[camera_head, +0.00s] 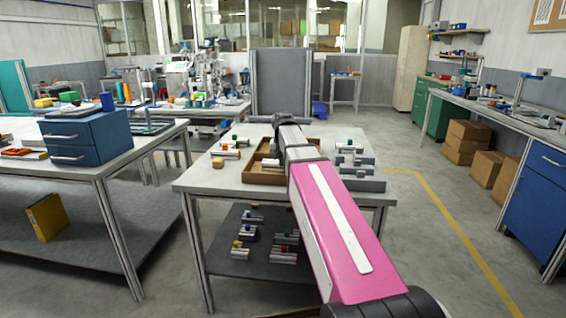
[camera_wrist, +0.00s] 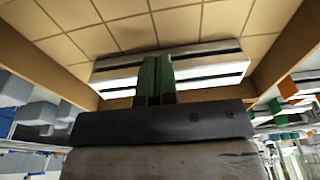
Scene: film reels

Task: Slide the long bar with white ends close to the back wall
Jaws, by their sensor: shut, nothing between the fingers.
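The long bar (camera_wrist: 208,68), pale with dark lengthwise stripes, lies crosswise inside a brown tray in the wrist view. My gripper (camera_wrist: 155,62) is shut and empty. Its dark green fingers stand together in front of the middle of the bar and hide that part. I cannot tell whether the fingers touch the bar. In the head view my arm covers most of the tray (camera_head: 250,177) and hides the gripper's fingertips; I cannot make out the bar there.
The tray stands on a grey table (camera_head: 215,176). Small metal pieces with coloured parts stand left of it (camera_head: 230,150), and grey blocks (camera_head: 360,183) stand at its right. A lower shelf (camera_head: 235,262) carries more pieces. A blue drawer unit (camera_head: 88,135) stands on the left bench.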

